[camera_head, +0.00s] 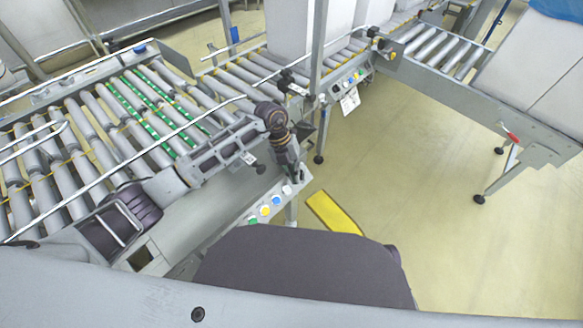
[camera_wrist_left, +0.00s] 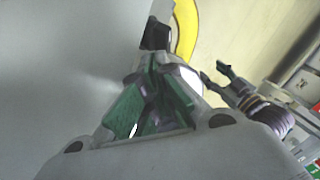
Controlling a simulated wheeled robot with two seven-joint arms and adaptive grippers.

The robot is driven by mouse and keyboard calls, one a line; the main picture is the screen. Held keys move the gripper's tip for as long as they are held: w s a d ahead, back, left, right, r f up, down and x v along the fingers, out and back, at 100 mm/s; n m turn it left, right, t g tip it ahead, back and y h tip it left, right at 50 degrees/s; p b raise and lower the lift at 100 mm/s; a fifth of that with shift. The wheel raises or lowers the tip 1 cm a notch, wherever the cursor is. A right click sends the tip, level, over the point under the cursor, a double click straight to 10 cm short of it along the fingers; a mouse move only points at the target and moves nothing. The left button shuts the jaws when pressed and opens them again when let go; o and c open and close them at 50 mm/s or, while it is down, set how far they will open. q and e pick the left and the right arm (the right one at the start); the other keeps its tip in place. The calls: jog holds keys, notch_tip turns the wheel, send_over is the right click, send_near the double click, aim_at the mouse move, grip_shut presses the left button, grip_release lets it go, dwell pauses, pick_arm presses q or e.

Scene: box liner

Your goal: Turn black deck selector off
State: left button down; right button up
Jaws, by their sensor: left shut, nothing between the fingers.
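A slanted control panel (camera_head: 262,210) with green, yellow, blue and white buttons sits at the near edge of the roller deck. The left gripper (camera_head: 297,175) is shut and empty, with its fingertips at the panel's far right end, close to the white button (camera_head: 286,190). I cannot tell whether they touch it. The black selector cannot be made out; the fingers cover that end of the panel. In the left wrist view the left gripper's dark fingertips (camera_wrist_left: 156,34) lie beside a grey surface. The right gripper (camera_wrist_left: 213,71) appears there too, with its fingers apart and empty.
The roller deck (camera_head: 60,165) with green-marked rollers fills the left. A second conveyor with a button panel (camera_head: 345,84) stands behind. A yellow strip (camera_head: 333,213) lies on the floor just right of the near panel. The floor (camera_head: 410,175) at right is clear.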

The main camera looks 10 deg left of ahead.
pick_arm(q)
jog(key=shift+s+d+f, duration=0.1)
jog(key=shift+d+f, duration=0.05)
jog(key=shift+f, duration=0.3)
pick_arm(e)
jog(key=shift+s+a+r, duration=0.1)
jog(key=shift+s+r, duration=0.1)
jog(key=shift+s, duration=0.15)
pick_arm(q)
jog(key=shift+d+f, duration=0.1)
pick_arm(e)
jog(key=shift+w+f, duration=0.2)
jog(key=shift+w, duration=0.3)
pick_arm(q)
jog(key=shift+n+t, duration=0.3)
pick_arm(e)
jog(key=shift+s+f, duration=0.1)
jog(key=shift+f, duration=0.05)
